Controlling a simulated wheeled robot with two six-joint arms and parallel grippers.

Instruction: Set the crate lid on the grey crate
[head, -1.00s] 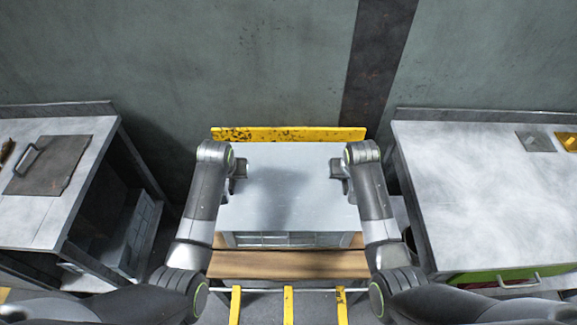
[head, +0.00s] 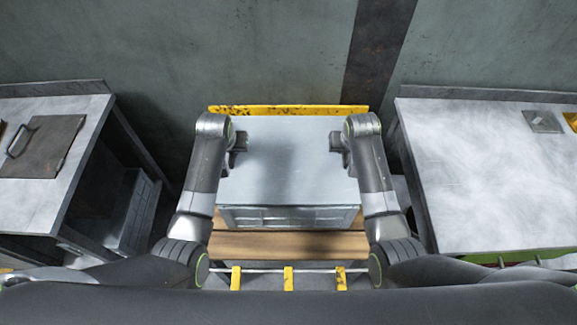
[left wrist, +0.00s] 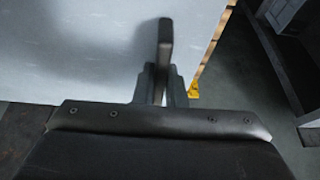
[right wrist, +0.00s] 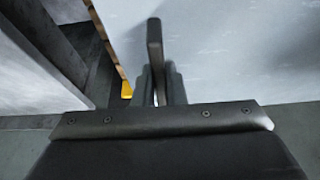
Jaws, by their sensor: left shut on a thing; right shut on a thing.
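The crate lid (head: 288,160) is a broad, flat, light grey panel, roughly level, spanning between my two grippers in the head view. My left gripper (head: 240,141) is shut on the dark handle at its left side. My right gripper (head: 336,141) is shut on the dark handle at its right side. The handles stand up between the fingers in the left wrist view (left wrist: 165,45) and the right wrist view (right wrist: 154,42). The grey crate (head: 290,217) shows only its panelled front below the lid's near edge. The lid hides its top, and I cannot tell whether they touch.
The crate stands on a wooden-topped bench (head: 290,246) with a yellow back rail (head: 288,111) and yellow strips in front. A metal table (head: 480,180) stands right, another (head: 30,195) left with a dark plate (head: 45,147). The wall is close behind.

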